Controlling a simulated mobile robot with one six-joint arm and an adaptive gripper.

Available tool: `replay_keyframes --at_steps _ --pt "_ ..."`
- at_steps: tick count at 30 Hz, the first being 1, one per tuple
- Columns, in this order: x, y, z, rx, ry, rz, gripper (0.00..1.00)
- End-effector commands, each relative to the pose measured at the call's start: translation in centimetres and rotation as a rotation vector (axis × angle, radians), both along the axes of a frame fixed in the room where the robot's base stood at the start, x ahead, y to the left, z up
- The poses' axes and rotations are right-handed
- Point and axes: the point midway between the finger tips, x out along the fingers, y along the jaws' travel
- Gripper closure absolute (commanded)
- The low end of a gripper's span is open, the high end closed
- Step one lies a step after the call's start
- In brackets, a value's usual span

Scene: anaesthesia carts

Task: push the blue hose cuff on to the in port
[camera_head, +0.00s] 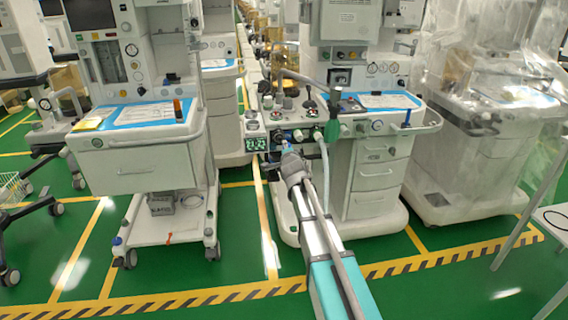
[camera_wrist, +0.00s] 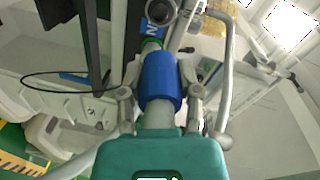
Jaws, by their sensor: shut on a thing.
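The blue hose cuff (camera_wrist: 161,82) is in the middle of the wrist view, between the two fingers of my gripper (camera_wrist: 162,92), which is shut on it. A pale hose end (camera_wrist: 160,116) shows below the cuff. Just beyond the cuff's far end is a green ring (camera_wrist: 152,45) by the blue label (camera_wrist: 154,27) of the in port. The cuff's far end lines up closely with the green ring; I cannot tell how far it sits over the port. In the head view my gripper (camera_head: 291,163) is at the front of the middle cart, where the cuff is mostly hidden.
The middle anaesthesia cart (camera_head: 381,175) has a pale hose (camera_head: 325,165) hanging right of my gripper and a dark green bag (camera_head: 332,132) above it. Another cart (camera_head: 140,165) stands left, and a plastic-covered one (camera_head: 470,150) right. Green floor (camera_head: 235,240) is free between carts.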

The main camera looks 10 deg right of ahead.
Motion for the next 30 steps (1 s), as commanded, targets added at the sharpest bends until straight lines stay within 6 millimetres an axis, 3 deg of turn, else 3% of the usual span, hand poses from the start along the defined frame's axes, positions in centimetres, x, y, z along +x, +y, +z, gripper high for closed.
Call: replay_keyframes --at_steps 1,5,30 --pt "0.2 0.2 -1.0 -0.002 -0.019 0.009 0.96" --pt "0.4 0.6 -1.3 -0.002 -0.056 0.026 0.96" --pt "0.7 1.3 -1.7 -0.003 -0.114 0.053 0.96"
